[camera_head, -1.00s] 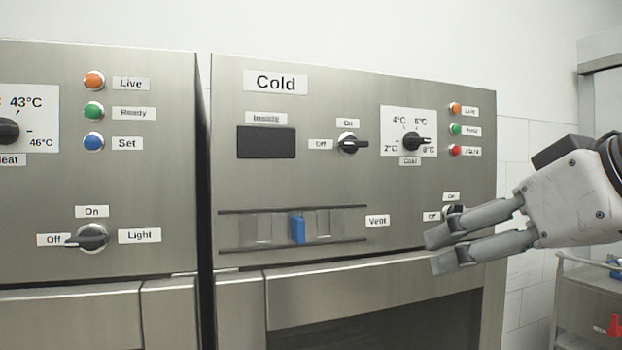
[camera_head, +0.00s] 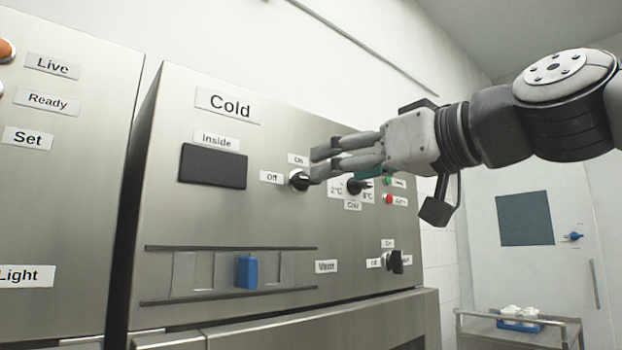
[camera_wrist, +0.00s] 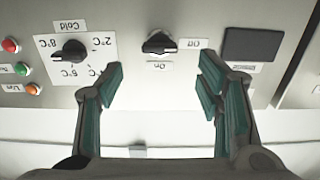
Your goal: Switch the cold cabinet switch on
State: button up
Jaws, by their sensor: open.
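The cold cabinet switch (camera_head: 299,180) is a black knob on the steel Cold panel, with On above it and Off to its left. In the wrist view the switch (camera_wrist: 160,42) appears upside down, its handle roughly horizontal, in line with the Off label (camera_wrist: 193,43). My gripper (camera_head: 320,164) is open and empty, its fingertips just up and right of the switch in the head view. In the wrist view my gripper (camera_wrist: 160,75) has its fingers spread to either side of the knob's line. No contact is visible.
The temperature dial (camera_head: 356,186) sits close to the right, partly behind my fingers. A second black switch (camera_head: 394,262) is lower right. A blue vent slider (camera_head: 247,272) and dark display (camera_head: 212,166) are on the panel. A trolley (camera_head: 520,332) stands right.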

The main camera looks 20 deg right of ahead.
aim_at(307, 180)
jog(key=x, duration=0.7)
jog(key=shift+w, duration=0.2)
jog(key=c, duration=1.2)
